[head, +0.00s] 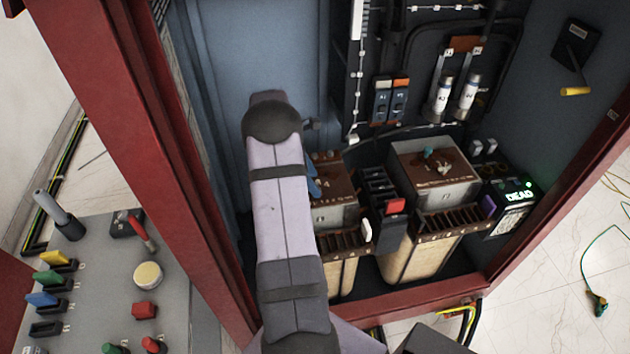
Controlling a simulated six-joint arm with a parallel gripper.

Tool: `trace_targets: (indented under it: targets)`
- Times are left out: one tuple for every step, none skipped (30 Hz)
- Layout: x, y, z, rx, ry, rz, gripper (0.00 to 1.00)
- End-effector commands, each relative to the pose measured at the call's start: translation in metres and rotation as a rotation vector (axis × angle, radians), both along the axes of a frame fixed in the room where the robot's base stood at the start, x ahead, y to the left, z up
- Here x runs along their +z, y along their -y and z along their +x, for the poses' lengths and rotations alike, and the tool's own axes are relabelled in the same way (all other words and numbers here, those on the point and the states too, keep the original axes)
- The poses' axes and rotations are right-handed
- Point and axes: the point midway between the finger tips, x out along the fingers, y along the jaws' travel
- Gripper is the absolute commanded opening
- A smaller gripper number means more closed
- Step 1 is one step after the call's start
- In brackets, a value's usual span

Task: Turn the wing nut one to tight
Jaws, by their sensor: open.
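The wing nuts show as small teal pieces (436,162) on the brown top of the right transformer (440,190). Which one is wing nut one cannot be told. The left transformer (335,214) is partly hidden by my arm, so any wing nut on it may be covered. My gripper (313,180) is mostly hidden behind my arm; blue pieces that look like its fingers show at the arm's right edge, over the left transformer's top. It is open, and nothing is seen held in it. Whether it touches anything cannot be told.
A red cabinet frame (170,150) surrounds the bay. A black terminal block with a red part (396,206) stands between the transformers. A green-lit "DEAD" indicator (517,196) is at right. A grey control panel (100,285) is at left.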

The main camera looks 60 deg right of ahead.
Motion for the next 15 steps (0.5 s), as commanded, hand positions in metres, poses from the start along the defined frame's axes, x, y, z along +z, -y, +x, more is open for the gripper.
trace_targets:
  targets:
    - [-0.004,0.001,-0.002,-0.001,-0.001,0.001,0.56]
    - [-0.007,0.002,-0.003,-0.001,-0.002,0.002,0.56]
    - [-0.011,0.003,-0.004,-0.002,-0.001,0.001,0.56]
    - [-0.013,0.004,-0.004,-0.001,0.000,0.000,0.56]
    - [-0.015,0.004,-0.005,-0.001,0.000,0.000,0.56]
    - [-0.017,0.005,-0.006,-0.001,0.000,0.000,0.56]
    - [-0.018,0.005,-0.006,-0.001,0.000,0.000,0.56]
    - [-0.020,0.005,-0.006,-0.001,0.000,0.000,0.56]
    - [-0.020,0.006,-0.007,-0.001,0.000,0.000,0.56]
    - [-0.021,0.006,-0.007,-0.001,0.001,-0.001,0.56]
    - [-0.021,0.006,-0.007,-0.001,0.001,-0.001,0.56]
    - [-0.021,0.006,-0.007,-0.001,0.001,-0.001,0.56]
    - [-0.021,0.006,-0.007,-0.001,0.001,-0.001,0.56]
    - [-0.021,0.006,-0.006,-0.001,0.001,-0.001,0.56]
    - [-0.021,0.006,-0.006,-0.001,0.001,-0.001,0.56]
